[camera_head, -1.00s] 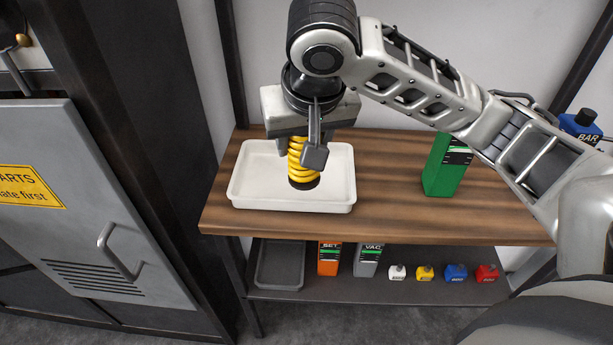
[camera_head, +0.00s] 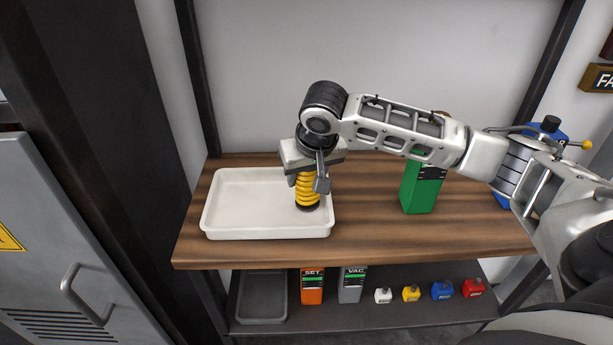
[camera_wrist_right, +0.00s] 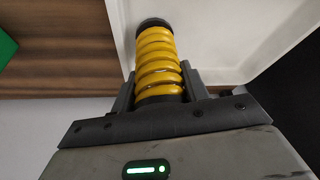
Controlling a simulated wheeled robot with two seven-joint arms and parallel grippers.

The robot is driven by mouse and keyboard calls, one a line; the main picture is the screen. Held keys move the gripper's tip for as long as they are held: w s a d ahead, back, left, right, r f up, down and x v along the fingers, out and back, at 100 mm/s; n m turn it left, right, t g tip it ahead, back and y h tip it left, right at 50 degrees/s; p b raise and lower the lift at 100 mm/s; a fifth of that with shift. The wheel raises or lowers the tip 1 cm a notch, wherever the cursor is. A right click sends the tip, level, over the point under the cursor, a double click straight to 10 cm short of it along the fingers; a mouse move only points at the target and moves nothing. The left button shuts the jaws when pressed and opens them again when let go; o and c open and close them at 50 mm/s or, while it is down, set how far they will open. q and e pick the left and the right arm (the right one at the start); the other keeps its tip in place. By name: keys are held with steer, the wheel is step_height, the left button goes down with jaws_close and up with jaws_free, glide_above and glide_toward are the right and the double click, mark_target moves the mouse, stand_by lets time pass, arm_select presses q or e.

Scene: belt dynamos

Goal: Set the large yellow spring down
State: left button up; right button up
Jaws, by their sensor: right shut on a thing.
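The large yellow spring (camera_head: 307,190) with dark ends is held upright in my right gripper (camera_head: 308,180), which is shut on its upper part. In the head view the spring is at the right side of the white tray (camera_head: 230,232); I cannot tell whether its lower end touches the tray. In the right wrist view the spring (camera_wrist_right: 158,58) sits between the two fingers, its far end close to the white tray (camera_wrist_right: 205,40). My left gripper is not in view.
A green box (camera_head: 420,190) stands on the wooden table (camera_head: 370,238) right of the tray, under my right arm. The lower shelf holds a grey tray (camera_head: 262,297), an orange box (camera_head: 312,287), a grey box (camera_head: 351,285) and several small coloured blocks. A grey cabinet (camera_head: 60,240) is at left.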

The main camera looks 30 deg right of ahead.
steer(key=shift+f, duration=0.3)
steer(key=shift+f, duration=0.1)
steer(key=o, duration=1.2)
arm_select(q)
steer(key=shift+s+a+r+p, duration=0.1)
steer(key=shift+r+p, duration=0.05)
steer(key=shift+p, duration=0.55)
arm_select(e)
steer(key=v, duration=1.2)
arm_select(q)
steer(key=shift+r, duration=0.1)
arm_select(e)
steer(key=shift+s+a, duration=0.1)
